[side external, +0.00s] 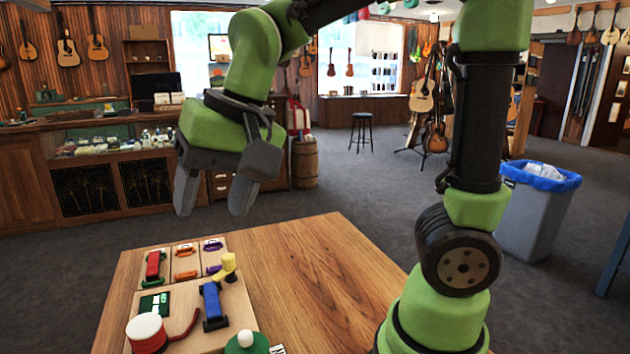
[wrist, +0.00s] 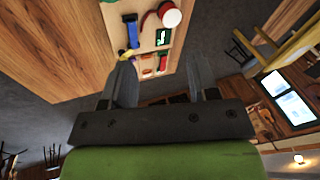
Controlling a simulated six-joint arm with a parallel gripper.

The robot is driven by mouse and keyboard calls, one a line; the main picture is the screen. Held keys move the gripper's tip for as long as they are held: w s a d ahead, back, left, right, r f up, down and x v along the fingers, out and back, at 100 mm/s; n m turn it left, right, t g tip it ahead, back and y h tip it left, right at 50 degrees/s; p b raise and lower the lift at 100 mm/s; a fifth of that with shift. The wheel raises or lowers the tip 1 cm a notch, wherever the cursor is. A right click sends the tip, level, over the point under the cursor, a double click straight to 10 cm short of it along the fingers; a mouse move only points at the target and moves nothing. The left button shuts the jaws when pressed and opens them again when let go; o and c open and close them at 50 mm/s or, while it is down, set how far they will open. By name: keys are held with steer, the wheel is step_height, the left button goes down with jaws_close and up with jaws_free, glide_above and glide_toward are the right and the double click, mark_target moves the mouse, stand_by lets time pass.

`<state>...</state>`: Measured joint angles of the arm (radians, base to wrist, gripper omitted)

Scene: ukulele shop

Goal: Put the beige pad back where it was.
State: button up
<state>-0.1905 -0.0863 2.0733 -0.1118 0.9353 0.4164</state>
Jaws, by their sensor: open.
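A flat beige board (side external: 182,292) lies on the wooden table, holding several small coloured items. It also shows in the wrist view (wrist: 118,18). I cannot make out a separate beige pad for certain. My gripper (side external: 213,207) is open and empty, raised well above the table behind the board's far edge. In the wrist view its two fingers (wrist: 162,65) are apart with nothing between them. A blue piece (side external: 213,304) and a yellow piece (side external: 229,265) are on the right of the board. Part of the board's near side is cut off by the picture edge.
A red item (side external: 153,266) is in the back left of the board. A white-topped red round item (side external: 147,331) and a green dome (side external: 246,343) are at the front. The wooden table (side external: 318,270) is bare to the right. A grey bin (side external: 536,210) stands beyond.

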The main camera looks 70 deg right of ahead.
steer(key=s+d+r+n+t, duration=0.1)
steer(key=s+d+n+t, duration=0.1)
steer(key=s, duration=0.8)
steer(key=shift+s+d+r+t, duration=0.2)
steer(key=shift+d+r+t, duration=0.15)
steer(key=shift+d+t, duration=0.45)
